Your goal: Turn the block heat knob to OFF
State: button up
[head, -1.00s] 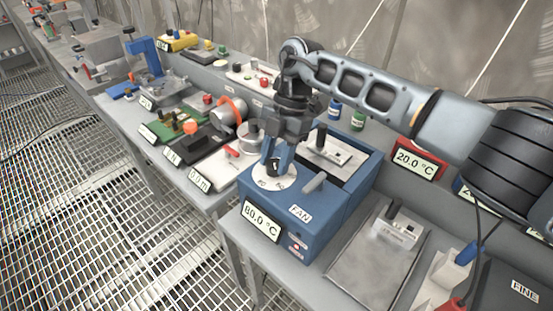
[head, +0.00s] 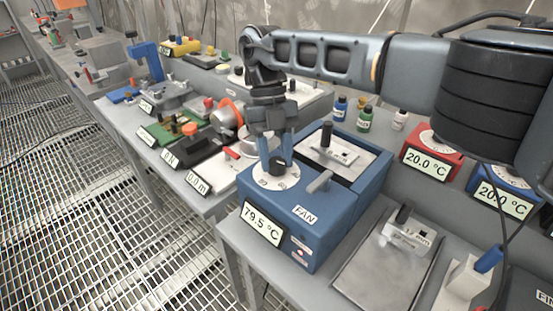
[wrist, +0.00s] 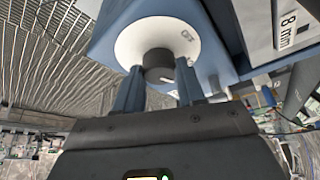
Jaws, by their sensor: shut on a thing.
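The blue heater block (head: 325,225) stands on the bench with a display (head: 262,223) reading 79.5 °C. On its top left is a white round dial plate (head: 270,183) carrying a black knob (head: 278,167). My gripper (head: 270,160) points down over the dial, shut on the knob. In the wrist view the two blue fingers (wrist: 158,78) stand at either side of the black knob (wrist: 158,58), above the white dial (wrist: 138,40). Only part of the dial lettering shows, and the knob's pointer is hidden.
A grey lever (head: 319,182) beside the FAN label and a black-handled post (head: 326,134) stand close on the block. A red 20.0 °C unit (head: 434,150) and a blue one (head: 506,193) are at the right. A balance with a red lever is left of the block.

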jog(key=n+h, duration=0.1)
jog(key=n, duration=0.2)
jog(key=shift+a+n+t+b, duration=0.1)
jog(key=shift+n+t+b, duration=0.2)
jog(key=shift+t, duration=0.1)
jog(key=n+t+h, duration=0.1)
jog(key=n, duration=0.2)
jog(key=shift+s+n, duration=0.15)
jog(key=shift+n, duration=0.15)
jog(key=n+t, duration=0.1)
jog(key=n, duration=0.2)
jog(key=shift+n+h, duration=0.4)
jog(key=shift+s+n+t, duration=0.2)
jog(key=shift+n+t, duration=0.7)
jog(key=shift+n, duration=1)
jog(key=o, duration=1)
jog(key=shift+a, duration=0.1)
jog(key=shift+o, duration=0.2)
